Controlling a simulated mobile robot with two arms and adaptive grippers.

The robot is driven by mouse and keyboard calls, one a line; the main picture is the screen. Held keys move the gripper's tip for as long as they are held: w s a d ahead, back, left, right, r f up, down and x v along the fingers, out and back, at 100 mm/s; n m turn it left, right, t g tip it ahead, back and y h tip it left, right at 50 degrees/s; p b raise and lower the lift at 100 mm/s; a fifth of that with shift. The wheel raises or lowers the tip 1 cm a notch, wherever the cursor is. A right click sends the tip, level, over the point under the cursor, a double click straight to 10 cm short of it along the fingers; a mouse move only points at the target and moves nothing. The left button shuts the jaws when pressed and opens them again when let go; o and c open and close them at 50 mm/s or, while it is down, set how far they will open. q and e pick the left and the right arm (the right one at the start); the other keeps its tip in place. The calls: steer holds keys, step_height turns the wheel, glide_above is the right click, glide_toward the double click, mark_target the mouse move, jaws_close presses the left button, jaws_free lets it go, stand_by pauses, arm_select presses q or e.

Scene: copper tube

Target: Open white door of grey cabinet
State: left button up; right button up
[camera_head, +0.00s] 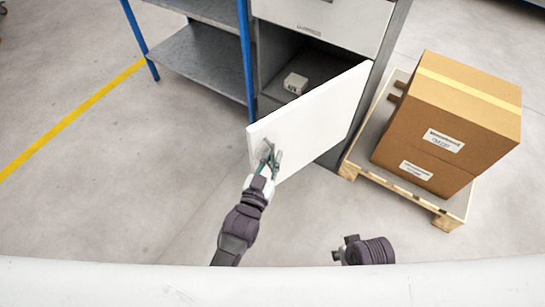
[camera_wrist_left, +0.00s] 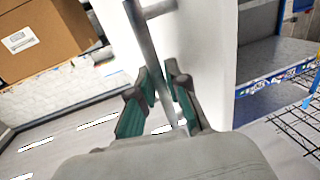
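The white door (camera_head: 310,118) of the grey cabinet (camera_head: 385,55) stands swung well out, joined to the cabinet at its right side. The cabinet's inside is exposed behind it. My left gripper (camera_head: 268,158) is at the metal handle near the door's free edge. In the left wrist view, the green-padded fingers of my left gripper (camera_wrist_left: 166,88) lie on both sides of the handle bar (camera_wrist_left: 146,45) and appear closed on it. The white door (camera_wrist_left: 205,60) fills the middle of that view.
Cardboard boxes (camera_head: 440,125) stand on a wooden pallet (camera_head: 447,215) close to the right of the door. A blue-framed shelf (camera_head: 205,60) adjoins the cabinet's left. The floor (camera_head: 110,180) at left is clear.

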arm_select(q)
steer(key=o, duration=0.3)
steer(key=v, duration=1.2)
steer(key=shift+c, duration=0.3)
